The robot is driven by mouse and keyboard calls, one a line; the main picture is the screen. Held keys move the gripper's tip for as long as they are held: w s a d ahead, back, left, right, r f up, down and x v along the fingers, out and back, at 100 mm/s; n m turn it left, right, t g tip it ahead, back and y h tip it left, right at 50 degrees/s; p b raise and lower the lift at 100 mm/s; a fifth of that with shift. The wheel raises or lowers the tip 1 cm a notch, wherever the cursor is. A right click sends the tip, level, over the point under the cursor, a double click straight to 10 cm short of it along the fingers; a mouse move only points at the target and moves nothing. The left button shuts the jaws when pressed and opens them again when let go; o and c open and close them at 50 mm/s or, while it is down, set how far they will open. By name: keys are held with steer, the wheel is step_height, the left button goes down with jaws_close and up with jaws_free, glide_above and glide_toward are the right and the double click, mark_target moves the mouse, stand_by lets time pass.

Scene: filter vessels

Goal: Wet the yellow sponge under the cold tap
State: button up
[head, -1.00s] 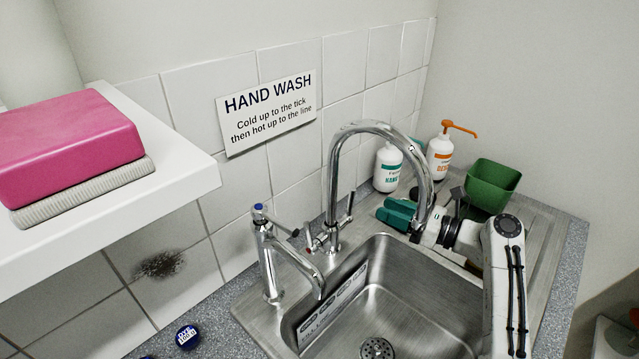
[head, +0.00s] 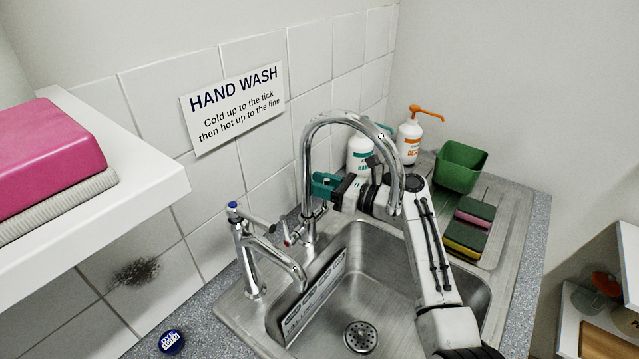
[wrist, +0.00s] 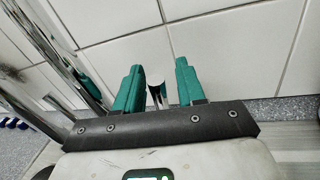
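The yellow sponge (head: 464,238), with a dark green top, lies on the drainboard right of the sink, partly behind my arm. A pink sponge (head: 474,213) with a similar top lies behind it. A tall arched chrome tap (head: 306,170) stands at the sink's back edge. A shorter tap with a blue cap (head: 242,255) stands to its left. My gripper (head: 325,186) is beside the arched tap, below its bend.
The steel sink (head: 385,290) is empty around its drain. A green tub (head: 461,166), an orange-pump bottle (head: 409,140) and a white bottle (head: 362,152) stand behind the arm. A white shelf (head: 150,200) with a pink block juts out at the left.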

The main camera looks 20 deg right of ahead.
steer(key=shift+c, duration=0.4)
jaws_close()
